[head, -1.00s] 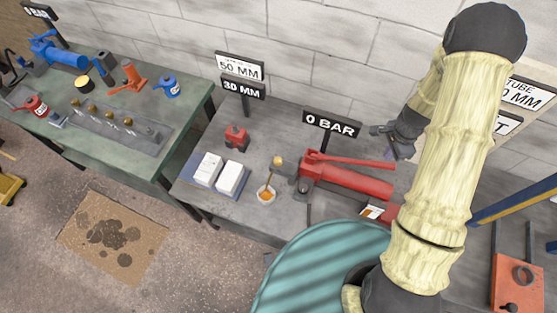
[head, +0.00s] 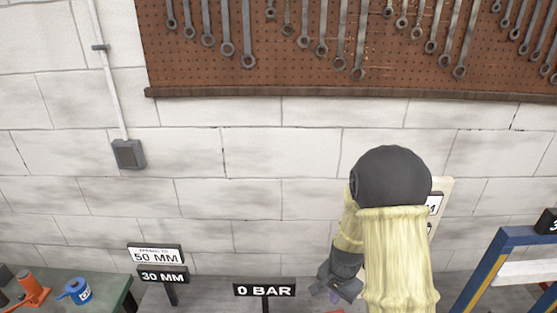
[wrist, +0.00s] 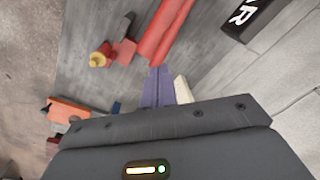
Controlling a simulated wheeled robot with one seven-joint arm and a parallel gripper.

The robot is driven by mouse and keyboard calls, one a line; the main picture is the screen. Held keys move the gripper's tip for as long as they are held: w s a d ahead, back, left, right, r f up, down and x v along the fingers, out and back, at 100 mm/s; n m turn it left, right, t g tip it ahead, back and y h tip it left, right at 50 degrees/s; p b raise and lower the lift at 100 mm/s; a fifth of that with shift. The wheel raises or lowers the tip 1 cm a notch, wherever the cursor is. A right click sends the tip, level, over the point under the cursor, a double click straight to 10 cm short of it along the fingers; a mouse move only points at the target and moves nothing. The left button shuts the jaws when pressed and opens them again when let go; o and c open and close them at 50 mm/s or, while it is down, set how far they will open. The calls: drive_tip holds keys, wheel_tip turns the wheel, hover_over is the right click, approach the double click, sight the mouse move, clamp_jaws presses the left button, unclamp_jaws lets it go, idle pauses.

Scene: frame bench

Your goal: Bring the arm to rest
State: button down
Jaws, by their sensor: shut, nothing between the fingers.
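My gripper (head: 336,294) hangs from my bent arm at the lower middle right of the head view, in front of the block wall and above the grey bench. In the wrist view my gripper's fingers (wrist: 157,86) are together with nothing between them. The red hand pump (wrist: 165,30) lies beyond the fingertips on the bench (wrist: 95,30), apart from them as far as I can tell. In the head view most of the bench is below the frame.
A "0 BAR" sign (head: 265,290) stands left of my gripper, with "50 MM" (head: 155,254) and "30 MM" (head: 163,275) signs further left. Wrenches hang on a pegboard (head: 270,70) above.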

drive_tip(key=s+r+n+t+b, duration=0.1)
drive_tip(key=s+r+n+b, duration=0.4)
drive_tip(key=s+r+n, duration=0.3)
drive_tip(key=s, duration=0.4)
drive_tip(key=shift+r+n+t, duration=0.25)
drive_tip(key=shift+n+t, duration=0.05)
drive_tip(key=shift+t, duration=0.1)
drive_tip(key=shift+d, duration=0.15)
drive_tip(key=c, duration=2.2)
unclamp_jaws()
